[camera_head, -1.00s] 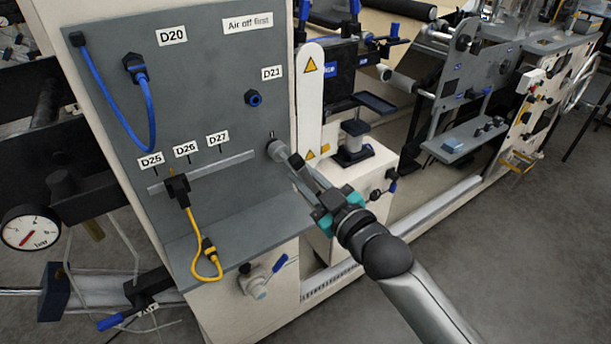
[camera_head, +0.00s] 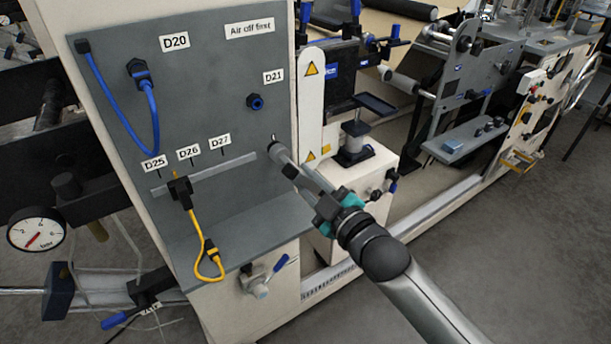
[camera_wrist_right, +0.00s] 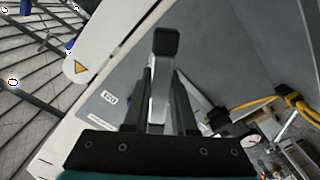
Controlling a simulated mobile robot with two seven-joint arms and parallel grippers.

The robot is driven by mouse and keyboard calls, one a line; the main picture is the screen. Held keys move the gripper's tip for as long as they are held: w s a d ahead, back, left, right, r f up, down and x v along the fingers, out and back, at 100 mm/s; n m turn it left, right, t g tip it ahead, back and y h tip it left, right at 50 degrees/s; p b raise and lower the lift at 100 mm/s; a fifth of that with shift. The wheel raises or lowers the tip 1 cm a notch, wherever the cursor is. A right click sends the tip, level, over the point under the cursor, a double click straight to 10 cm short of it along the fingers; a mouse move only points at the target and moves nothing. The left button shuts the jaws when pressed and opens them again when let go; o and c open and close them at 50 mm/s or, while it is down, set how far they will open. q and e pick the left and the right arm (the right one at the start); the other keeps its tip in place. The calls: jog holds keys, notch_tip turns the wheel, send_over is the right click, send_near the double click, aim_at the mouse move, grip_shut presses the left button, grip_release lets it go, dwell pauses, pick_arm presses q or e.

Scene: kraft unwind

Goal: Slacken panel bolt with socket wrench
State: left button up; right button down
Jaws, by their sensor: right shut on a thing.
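My right gripper (camera_head: 326,204) is shut on the socket wrench (camera_head: 286,164), a grey metal tool. It reaches up and left from the jaws to the grey panel (camera_head: 215,80). The wrench's head is at the panel's right edge, below the label D21. In the right wrist view the wrench (camera_wrist_right: 160,85) lies between the two dark fingers of the gripper (camera_wrist_right: 160,110), its dark head in front of the panel. My left gripper is not in view.
A blue cable (camera_head: 150,105) and a yellow cable (camera_head: 196,225) hang on the panel. A blue fitting (camera_head: 255,102) sits above the wrench. A white guard (camera_head: 310,95) stands just right of the panel. A pressure gauge (camera_head: 36,229) is at lower left. Floor at right is open.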

jog(key=shift+r+n, duration=0.15)
jog(key=shift+n, duration=0.45)
jog(key=shift+r+n+p, duration=0.1)
jog(key=shift+n+p, duration=0.3)
jog(key=shift+n, duration=0.7)
jog(key=shift+d+n+p, duration=0.1)
jog(key=shift+n+p, duration=0.2)
jog(key=shift+n, duration=0.9)
